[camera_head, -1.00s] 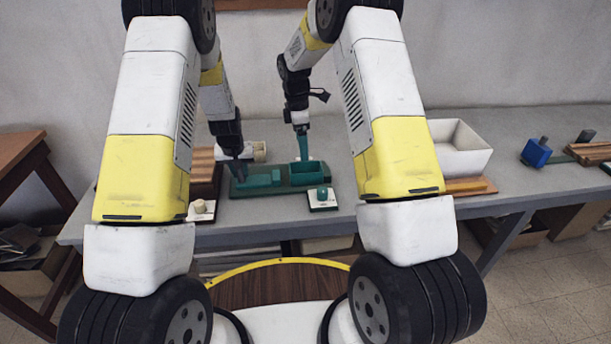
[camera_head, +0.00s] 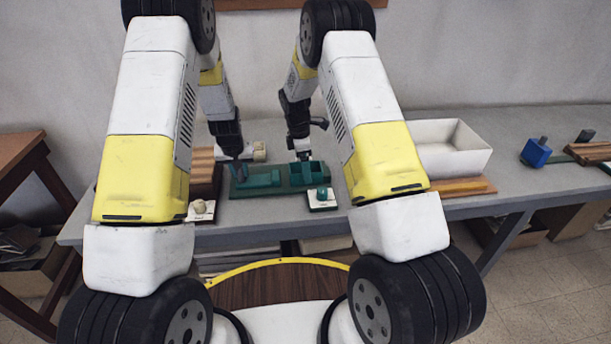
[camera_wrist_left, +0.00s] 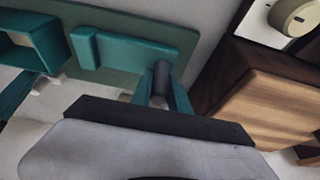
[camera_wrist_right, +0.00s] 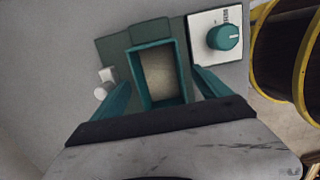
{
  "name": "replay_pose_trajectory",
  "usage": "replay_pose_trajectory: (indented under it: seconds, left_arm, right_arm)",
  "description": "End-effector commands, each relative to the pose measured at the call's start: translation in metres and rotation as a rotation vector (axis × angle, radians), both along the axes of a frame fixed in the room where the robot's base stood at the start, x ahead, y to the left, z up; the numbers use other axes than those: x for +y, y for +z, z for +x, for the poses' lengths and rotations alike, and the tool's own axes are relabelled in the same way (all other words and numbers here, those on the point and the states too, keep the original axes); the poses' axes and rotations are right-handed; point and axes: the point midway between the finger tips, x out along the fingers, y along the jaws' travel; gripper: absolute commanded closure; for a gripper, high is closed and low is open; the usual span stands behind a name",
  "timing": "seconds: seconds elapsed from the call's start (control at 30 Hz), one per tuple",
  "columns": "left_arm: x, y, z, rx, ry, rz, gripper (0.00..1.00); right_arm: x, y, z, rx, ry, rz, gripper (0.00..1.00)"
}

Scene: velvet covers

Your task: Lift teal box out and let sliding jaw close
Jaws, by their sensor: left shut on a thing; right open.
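The teal open-topped box (camera_head: 313,170) sits on the green base (camera_head: 275,191). In the right wrist view I look down into the box (camera_wrist_right: 139,80). My right gripper (camera_wrist_right: 160,95) is open, with one finger on each side of the box and gaps beside its walls. In the head view the right gripper (camera_head: 304,156) is just above and behind the box. The teal sliding jaw (camera_wrist_left: 120,52) is left of the box in the head view. My left gripper (camera_wrist_left: 163,92) is shut on the dark upright post (camera_wrist_left: 161,72) at the jaw's end.
A white panel with a teal knob (camera_wrist_right: 223,37) is beside the box. Another panel with a pale knob (camera_head: 199,206) stands front left. A wooden block (camera_wrist_left: 265,105) is close to the left gripper. A white bin (camera_head: 450,150) stands on the table at right.

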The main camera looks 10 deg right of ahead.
Motion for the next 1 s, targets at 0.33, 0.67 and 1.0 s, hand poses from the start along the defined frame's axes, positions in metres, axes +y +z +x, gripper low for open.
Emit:
replay_pose_trajectory:
  seconds: [0.33, 0.67, 1.0]
  left_arm:
    - [0.003, 0.0, 0.0, 0.001, 0.003, 0.002, 1.0]
    - [0.003, 0.0, 0.0, 0.001, 0.003, 0.002, 1.0]
    - [0.003, 0.0, 0.0, 0.001, 0.003, 0.002, 1.0]
  right_arm:
    - [-0.001, -0.009, 0.0, 0.0, -0.001, 0.0, 0.24]
    - [-0.001, -0.009, 0.0, -0.001, -0.001, 0.0, 0.81]
    - [-0.001, 0.009, 0.001, -0.004, -0.002, 0.002, 0.81]
